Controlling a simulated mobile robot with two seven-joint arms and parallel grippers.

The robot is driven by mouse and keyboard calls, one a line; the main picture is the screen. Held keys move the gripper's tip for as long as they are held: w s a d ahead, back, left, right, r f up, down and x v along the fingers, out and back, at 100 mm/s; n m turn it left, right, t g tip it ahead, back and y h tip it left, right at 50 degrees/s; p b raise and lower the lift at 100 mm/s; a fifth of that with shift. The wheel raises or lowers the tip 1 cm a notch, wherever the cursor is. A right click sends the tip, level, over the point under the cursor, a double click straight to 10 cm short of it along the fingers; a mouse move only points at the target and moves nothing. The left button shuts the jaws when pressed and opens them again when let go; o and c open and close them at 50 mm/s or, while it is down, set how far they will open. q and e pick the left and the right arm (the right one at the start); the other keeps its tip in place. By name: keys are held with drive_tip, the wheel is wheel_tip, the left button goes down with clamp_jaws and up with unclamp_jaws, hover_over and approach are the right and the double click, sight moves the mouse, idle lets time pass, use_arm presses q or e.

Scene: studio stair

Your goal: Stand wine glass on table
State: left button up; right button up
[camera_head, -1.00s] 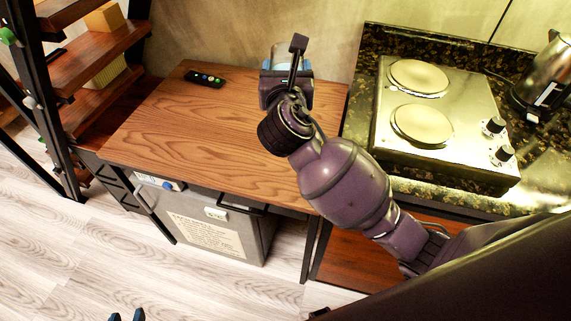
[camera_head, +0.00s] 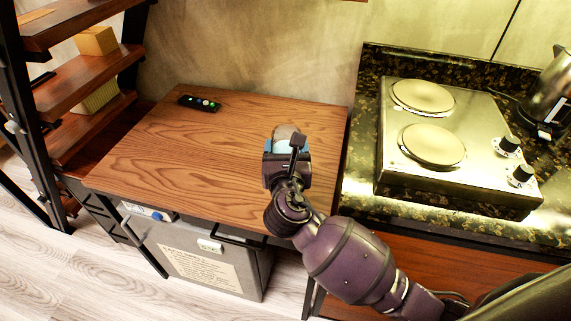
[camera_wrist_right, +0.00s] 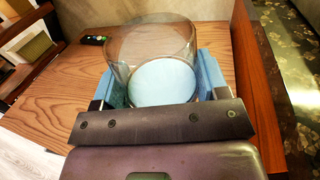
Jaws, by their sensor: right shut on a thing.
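The wine glass (camera_wrist_right: 150,38) is clear and sits between the blue fingers of my right gripper (camera_wrist_right: 160,82), which is shut on it. In the head view, a bit of the glass (camera_head: 286,131) shows past my right gripper (camera_head: 287,146), over the right part of the wooden table (camera_head: 180,150). A pale blue disc shows within the glass in the wrist view. My wrist hides the lower part of the glass, so I cannot tell whether it touches the table. My left gripper is not in view.
A black remote (camera_head: 199,103) lies at the table's back left. A hotplate (camera_head: 425,190) and a kettle (camera_head: 549,100) stand on the dark counter to the right. A shelf (camera_head: 75,95) stands to the left. The table's middle and left are clear.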

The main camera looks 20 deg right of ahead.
wheel_tip(320, 180, down, 5)
drive_tip(key=shift+r+b, duration=0.2)
drive_tip(key=shift+b, duration=0.45)
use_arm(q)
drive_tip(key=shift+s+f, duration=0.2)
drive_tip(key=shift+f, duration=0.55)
use_arm(e)
drive_tip(key=shift+f, duration=0.2)
drive_tip(key=o, duration=1.1)
drive_tip(key=shift+s+r, duration=0.1)
drive_tip(key=shift+s, duration=0.05)
use_arm(q)
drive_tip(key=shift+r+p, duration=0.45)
drive_tip(key=shift+p, duration=0.25)
use_arm(e)
drive_tip(key=v, duration=1.1)
drive_tip(key=shift+s+a, duration=0.15)
drive_tip(key=shift+s, duration=0.15)
